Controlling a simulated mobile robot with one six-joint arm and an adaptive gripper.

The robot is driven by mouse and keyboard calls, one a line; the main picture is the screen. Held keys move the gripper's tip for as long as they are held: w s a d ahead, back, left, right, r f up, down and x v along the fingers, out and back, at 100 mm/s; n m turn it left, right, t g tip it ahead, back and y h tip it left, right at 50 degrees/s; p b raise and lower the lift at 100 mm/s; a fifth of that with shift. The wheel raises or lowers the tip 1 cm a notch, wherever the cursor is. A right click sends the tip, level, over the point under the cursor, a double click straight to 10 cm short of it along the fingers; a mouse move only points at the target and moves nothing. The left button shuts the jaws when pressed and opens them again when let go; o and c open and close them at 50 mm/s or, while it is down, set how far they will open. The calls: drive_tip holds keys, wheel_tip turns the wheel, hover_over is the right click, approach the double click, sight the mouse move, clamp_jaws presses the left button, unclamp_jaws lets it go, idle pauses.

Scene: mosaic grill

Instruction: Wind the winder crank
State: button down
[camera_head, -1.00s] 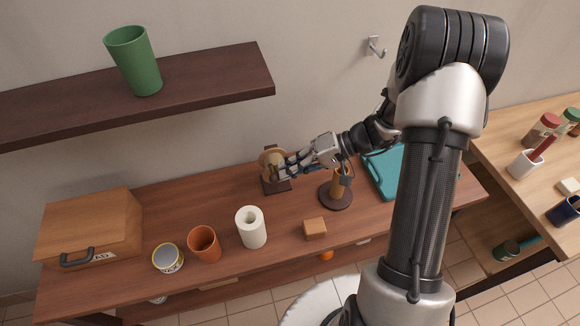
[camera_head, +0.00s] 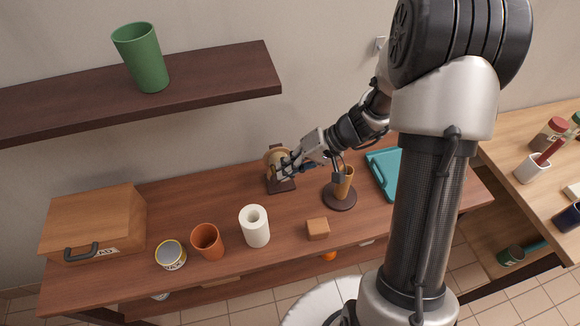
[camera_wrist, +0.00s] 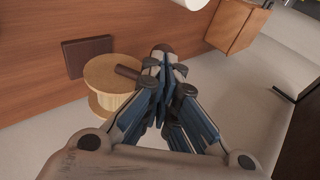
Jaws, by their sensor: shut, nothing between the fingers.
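The winder (camera_head: 272,157) stands near the back of the wooden counter, against the wall side. In the wrist view its pale wooden spool (camera_wrist: 108,76) and dark brown base (camera_wrist: 86,54) show left of my fingers. A dark brown peg (camera_wrist: 128,72), apparently the crank handle, sticks out from the spool towards my fingers. My gripper (camera_wrist: 158,66) is shut and empty, its fingertips close beside the peg. A rounded brown piece shows just past the tips; I cannot tell what it is or whether there is contact. In the head view my gripper (camera_head: 284,172) covers part of the winder.
A cup-like item on a round dark stand (camera_head: 340,200) is close to the right of my gripper. A white roll (camera_head: 254,232), orange cup (camera_head: 207,242), small block (camera_head: 317,229) and bread box (camera_head: 92,222) stand on the counter. A dark shelf (camera_head: 200,88) hangs above left.

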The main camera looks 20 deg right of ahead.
drive_tip(key=a+h+p, duration=0.1)
drive_tip(key=a+h, duration=0.2)
drive_tip(key=a+f+h+b, duration=0.2)
drive_tip(key=a+f+h, duration=0.1)
drive_tip(key=a+f, duration=0.1)
drive_tip(key=shift+a+f+n+h, duration=0.3)
drive_tip(key=shift+a+f, duration=0.1)
drive_tip(key=shift+f, duration=0.45)
idle(0.4)
idle(0.5)
drive_tip(key=s+a+r+p, duration=0.1)
drive_tip(key=a+r+p, duration=0.1)
drive_tip(key=r, duration=0.4)
drive_tip(key=s+a+r+p, duration=0.1)
drive_tip(key=a+r+p, duration=0.2)
drive_tip(key=r+p, duration=0.2)
drive_tip(key=shift+v, duration=0.95)
drive_tip(key=shift+s+a, duration=0.15)
